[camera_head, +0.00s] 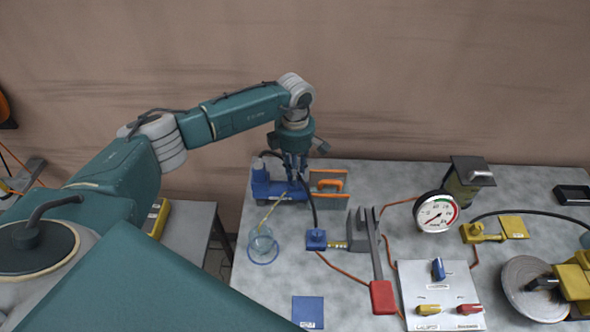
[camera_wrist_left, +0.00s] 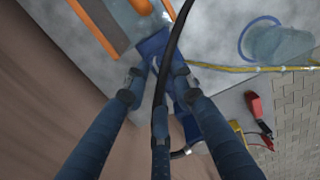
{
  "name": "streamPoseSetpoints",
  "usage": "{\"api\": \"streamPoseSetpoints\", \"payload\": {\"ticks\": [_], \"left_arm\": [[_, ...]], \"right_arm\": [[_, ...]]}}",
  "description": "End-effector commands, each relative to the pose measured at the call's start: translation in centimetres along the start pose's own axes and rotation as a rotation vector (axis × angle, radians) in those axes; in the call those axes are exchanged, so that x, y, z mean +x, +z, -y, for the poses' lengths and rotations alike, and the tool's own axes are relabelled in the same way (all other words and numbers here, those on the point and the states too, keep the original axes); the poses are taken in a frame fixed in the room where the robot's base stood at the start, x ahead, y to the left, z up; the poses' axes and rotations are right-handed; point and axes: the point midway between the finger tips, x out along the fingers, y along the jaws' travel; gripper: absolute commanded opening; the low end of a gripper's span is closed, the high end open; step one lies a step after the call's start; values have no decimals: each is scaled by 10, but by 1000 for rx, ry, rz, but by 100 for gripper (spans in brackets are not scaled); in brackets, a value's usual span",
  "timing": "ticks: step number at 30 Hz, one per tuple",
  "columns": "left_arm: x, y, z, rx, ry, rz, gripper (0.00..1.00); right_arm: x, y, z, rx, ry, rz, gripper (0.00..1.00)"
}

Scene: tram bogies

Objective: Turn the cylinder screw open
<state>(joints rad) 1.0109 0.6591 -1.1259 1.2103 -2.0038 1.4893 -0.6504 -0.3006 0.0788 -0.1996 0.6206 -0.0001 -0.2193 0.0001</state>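My left gripper (camera_head: 294,178) points down over a blue device (camera_head: 262,185) at the back left of the table. In the left wrist view the fingers of this gripper (camera_wrist_left: 158,80) are spread apart, with blue parts of the device (camera_wrist_left: 155,43) beyond and between their tips. Whether the tips touch it is unclear. A black hose crosses in front of the view between the fingers. I cannot make out which part is the cylinder screw; the gripper hides part of the device. My right gripper is not in view.
An orange-handled grey part (camera_head: 329,186) stands close right of the gripper. A glass beaker (camera_head: 262,243) with a yellow stick is in front. A blue-and-brass fitting (camera_head: 317,239), red-handled tool (camera_head: 382,296), pressure gauge (camera_head: 436,212) and switch panel (camera_head: 440,285) stand right.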

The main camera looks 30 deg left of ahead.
Motion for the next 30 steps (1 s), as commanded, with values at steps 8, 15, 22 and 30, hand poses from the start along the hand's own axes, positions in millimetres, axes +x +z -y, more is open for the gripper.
{"api": "streamPoseSetpoints", "payload": {"ticks": [8,15,22,30], "left_arm": [[-1,0,0,-3,1,1,0],[0,0,0,-58,1,1,0],[1,-1,-1,-208,2,2,0],[0,-2,0,-460,3,2,0]], "right_arm": [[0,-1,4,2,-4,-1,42],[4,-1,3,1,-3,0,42],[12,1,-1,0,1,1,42],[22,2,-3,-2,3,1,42]]}}
